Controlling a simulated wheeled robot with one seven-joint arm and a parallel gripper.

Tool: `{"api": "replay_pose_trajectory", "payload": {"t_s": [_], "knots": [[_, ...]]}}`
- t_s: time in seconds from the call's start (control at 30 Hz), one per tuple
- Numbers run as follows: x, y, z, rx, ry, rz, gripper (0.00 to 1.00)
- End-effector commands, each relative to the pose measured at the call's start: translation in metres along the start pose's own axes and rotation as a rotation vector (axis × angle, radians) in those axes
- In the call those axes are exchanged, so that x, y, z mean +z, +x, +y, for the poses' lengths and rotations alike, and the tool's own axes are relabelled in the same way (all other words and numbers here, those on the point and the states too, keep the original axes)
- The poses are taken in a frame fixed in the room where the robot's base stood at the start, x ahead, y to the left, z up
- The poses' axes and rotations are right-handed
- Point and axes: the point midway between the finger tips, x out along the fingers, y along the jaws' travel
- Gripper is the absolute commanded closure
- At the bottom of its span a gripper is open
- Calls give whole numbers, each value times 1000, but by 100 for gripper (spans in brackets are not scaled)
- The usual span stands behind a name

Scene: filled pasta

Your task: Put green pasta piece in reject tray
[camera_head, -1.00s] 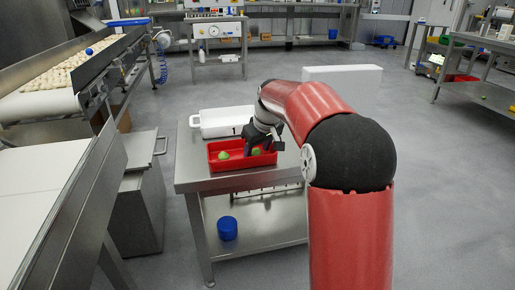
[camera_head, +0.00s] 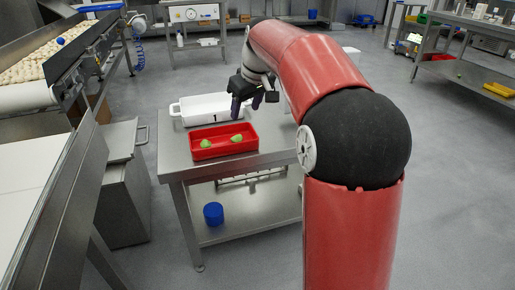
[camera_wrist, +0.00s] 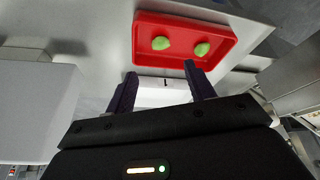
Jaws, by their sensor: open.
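Two green pasta pieces lie apart in the red tray (camera_head: 222,152) on the steel table. The left green piece (camera_head: 206,144) and the right green piece (camera_head: 237,138) both rest on the tray floor. In the wrist view the red tray (camera_wrist: 226,57) holds the same green pieces, one (camera_wrist: 161,43) and the other (camera_wrist: 202,49). My gripper (camera_head: 254,100) is raised above the table, over the right end of the white tray. Its dark fingers (camera_wrist: 160,84) are apart with nothing between them.
A white tray (camera_head: 190,121) marked 1 stands behind the red tray. A blue cylinder (camera_head: 213,214) sits on the table's lower shelf. A conveyor carrying many pale pieces (camera_head: 42,61) runs at the left. Open floor lies to the right.

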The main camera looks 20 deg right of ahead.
Motion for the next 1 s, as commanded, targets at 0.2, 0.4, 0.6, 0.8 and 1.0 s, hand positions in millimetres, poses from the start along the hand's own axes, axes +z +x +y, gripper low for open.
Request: {"api": "replay_pose_trajectory", "payload": {"t_s": [0.2, 0.4, 0.6, 0.8, 1.0], "knots": [[20, -17, -17, 17, 29, 3, 46], [99, -51, -69, 67, 139, 21, 46], [200, -56, -119, 105, 266, 52, 46], [274, -39, -148, 122, 353, 80, 46], [299, -29, -157, 126, 384, 88, 46]]}}
